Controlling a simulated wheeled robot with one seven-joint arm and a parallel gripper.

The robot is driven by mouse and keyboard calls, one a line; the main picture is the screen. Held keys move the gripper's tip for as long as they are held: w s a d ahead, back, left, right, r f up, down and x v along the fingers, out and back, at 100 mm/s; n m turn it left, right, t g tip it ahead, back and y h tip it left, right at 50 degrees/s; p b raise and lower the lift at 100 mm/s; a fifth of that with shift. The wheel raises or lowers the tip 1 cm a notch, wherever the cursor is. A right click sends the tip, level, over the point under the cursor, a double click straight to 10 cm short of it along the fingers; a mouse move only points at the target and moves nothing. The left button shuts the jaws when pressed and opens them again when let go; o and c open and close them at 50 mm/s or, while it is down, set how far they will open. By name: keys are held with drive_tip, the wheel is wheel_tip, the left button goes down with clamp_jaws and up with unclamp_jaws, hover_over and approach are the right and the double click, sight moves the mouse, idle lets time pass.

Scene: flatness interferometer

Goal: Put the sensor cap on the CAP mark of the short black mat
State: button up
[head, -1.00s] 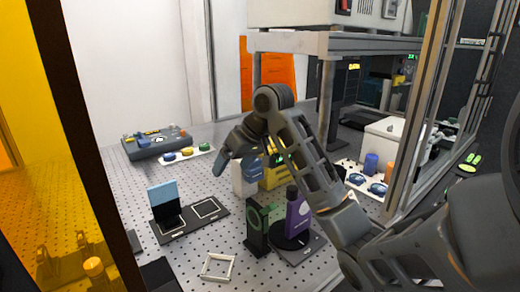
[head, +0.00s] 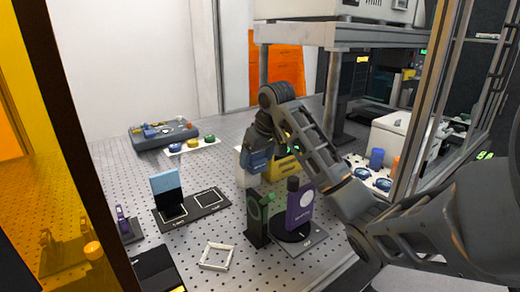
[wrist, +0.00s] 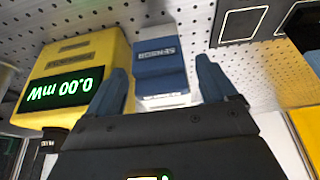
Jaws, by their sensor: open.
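The sensor cap (wrist: 160,62) is a blue block lettered SENSOR, with a pale lower part, seen in the wrist view beside a yellow power meter (wrist: 85,62) reading 0.00 mW. My gripper (wrist: 166,80) is open, one dark blue finger on each side of the cap, with gaps visible. In the head view my gripper (head: 257,160) is at the white housing beside the yellow meter (head: 283,170), and hides much of the cap. The short black mat (head: 190,217) lies to the left. A light-blue and black block (head: 166,190) stands on its left mark; its right outlined square is empty.
A green-and-black holder (head: 258,220) and a purple bottle (head: 299,205) on a black-round base stand in front of the gripper. A white square frame (head: 216,256) lies near the front. A grey case (head: 163,134) is at the back left. Perforated tabletop is clear between mat and case.

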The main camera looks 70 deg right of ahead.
sight(258, 153)
drive_tip(key=shift+w+f, duration=0.1)
drive_tip(key=shift+f, duration=0.15)
drive_tip(key=c, duration=0.7)
drive_tip(key=o, duration=0.7)
drive_tip(key=v, duration=0.6)
drive_tip(key=shift+r, duration=0.35)
drive_tip(key=shift+s+a+r+p, duration=0.15)
drive_tip(key=shift+s+r+p, duration=0.2)
drive_tip(key=shift+r+p, duration=0.3)
